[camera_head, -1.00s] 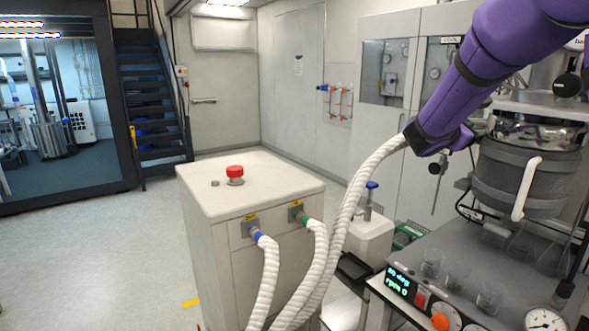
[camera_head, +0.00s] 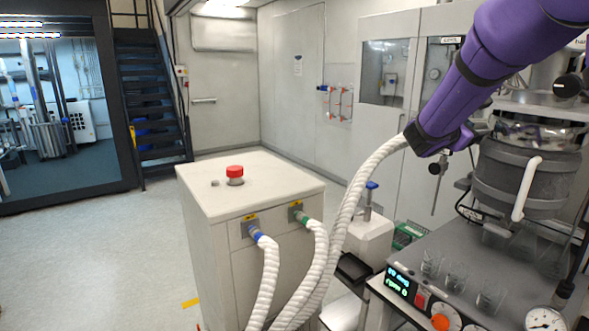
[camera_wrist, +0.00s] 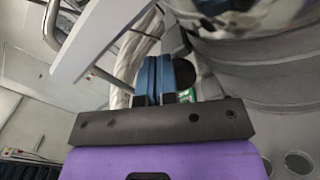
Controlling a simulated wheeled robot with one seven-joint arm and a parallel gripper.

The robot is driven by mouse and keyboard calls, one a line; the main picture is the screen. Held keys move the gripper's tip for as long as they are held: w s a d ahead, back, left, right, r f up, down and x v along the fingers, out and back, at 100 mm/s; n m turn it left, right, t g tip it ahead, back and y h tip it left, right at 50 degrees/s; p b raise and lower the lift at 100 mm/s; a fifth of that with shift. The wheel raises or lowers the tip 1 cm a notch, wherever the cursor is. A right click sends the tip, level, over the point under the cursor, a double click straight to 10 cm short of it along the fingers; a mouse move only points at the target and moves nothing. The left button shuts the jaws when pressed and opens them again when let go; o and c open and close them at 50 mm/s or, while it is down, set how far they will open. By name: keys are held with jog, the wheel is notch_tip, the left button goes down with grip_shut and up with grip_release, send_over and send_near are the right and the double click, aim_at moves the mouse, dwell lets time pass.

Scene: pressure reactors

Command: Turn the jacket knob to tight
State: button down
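A grey jacketed vessel (camera_head: 515,190) stands at the right in the head view, and its curved side fills the right of the wrist view (camera_wrist: 265,70). A small black knob (camera_head: 434,168) shows beside it, just below my purple wrist. A round black knob (camera_wrist: 184,73) also shows in the wrist view, right beside my fingers. I cannot tell which knob is the jacket knob, or whether it is tight. My gripper (camera_wrist: 157,78) has its two blue fingers close together, with nothing visible between them. Contact with the knob is unclear. My arm hides the fingertips in the head view.
A white cabinet (camera_head: 240,200) with a red button (camera_head: 235,174) stands at the centre. Glass beakers (camera_head: 457,276) and a control panel with an orange knob (camera_head: 440,321) are on the bench below. Open floor lies left.

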aim_at(487, 132)
jog(key=shift+s+d+f, duration=0.1)
jog(key=shift+s+d, duration=0.05)
jog(key=shift+d, duration=0.3)
jog(key=shift+s+d+f, duration=0.1)
jog(key=shift+s+d, duration=0.05)
jog(key=shift+d, duration=0.25)
jog(key=shift+s+d+f, duration=0.35)
jog(key=shift+s+f, duration=0.2)
jog(key=shift+s, duration=0.05)
jog(key=shift+s+f, duration=0.1)
jog(key=shift+s+d+r, duration=0.1)
jog(key=shift+d+r, duration=0.1)
jog(key=shift+r, duration=0.05)
jog(key=shift+s+a+r, duration=0.1)
jog(key=shift+s, duration=0.1)
jog(key=shift+s+a, duration=0.4)
jog(key=shift+a, duration=0.05)
jog(key=shift+w+v, duration=0.25)
jog(key=shift+v, duration=1.95)
